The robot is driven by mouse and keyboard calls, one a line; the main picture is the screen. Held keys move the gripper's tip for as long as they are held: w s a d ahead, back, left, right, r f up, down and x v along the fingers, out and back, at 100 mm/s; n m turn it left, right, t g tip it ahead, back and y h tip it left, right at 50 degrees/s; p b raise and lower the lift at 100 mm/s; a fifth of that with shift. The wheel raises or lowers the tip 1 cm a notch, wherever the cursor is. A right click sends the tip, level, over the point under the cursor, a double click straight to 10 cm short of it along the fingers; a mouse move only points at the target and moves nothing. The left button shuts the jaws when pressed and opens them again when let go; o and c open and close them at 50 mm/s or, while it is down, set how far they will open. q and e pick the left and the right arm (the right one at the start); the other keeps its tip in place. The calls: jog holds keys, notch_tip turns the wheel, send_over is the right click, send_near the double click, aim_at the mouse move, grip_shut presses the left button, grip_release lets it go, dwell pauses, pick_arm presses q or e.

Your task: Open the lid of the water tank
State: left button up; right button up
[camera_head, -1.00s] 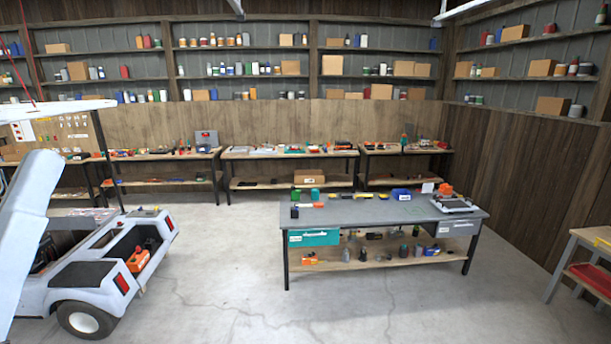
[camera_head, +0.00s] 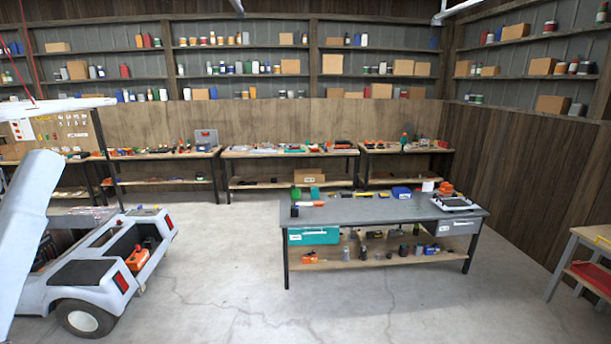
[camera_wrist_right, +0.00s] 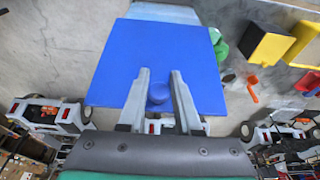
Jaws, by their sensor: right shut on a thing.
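In the right wrist view a flat, square blue lid (camera_wrist_right: 205,85) lies across the middle. A round blue knob (camera_wrist_right: 158,92) stands on it. My right gripper (camera_wrist_right: 160,78) has its two pale fingers on either side of this knob and is shut on it. I do not see the lid or a water tank in the head view. My left gripper is in neither current view.
A pale cart (camera_head: 95,272) stands at the left, with a white roof panel (camera_head: 60,107) above it on red ropes. A grey workbench (camera_head: 365,210) with tools stands right of centre. Open concrete floor (camera_head: 235,235) lies between. A yellow box (camera_wrist_right: 268,48) shows beyond the lid.

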jog(key=shift+d, duration=0.6)
jog(key=d+b, duration=0.2)
jog(key=b, duration=0.1)
jog(key=shift+w+d+f, duration=0.1)
jog(key=shift+w+f, duration=0.05)
jog(key=shift+f, duration=0.25)
grip_shut()
jog(key=shift+d+r+b, duration=0.15)
jog(key=shift+d+b, duration=0.3)
jog(key=shift+d, duration=0.1)
jog(key=o, duration=0.9)
grip_release()
jog(key=shift+w, duration=0.1)
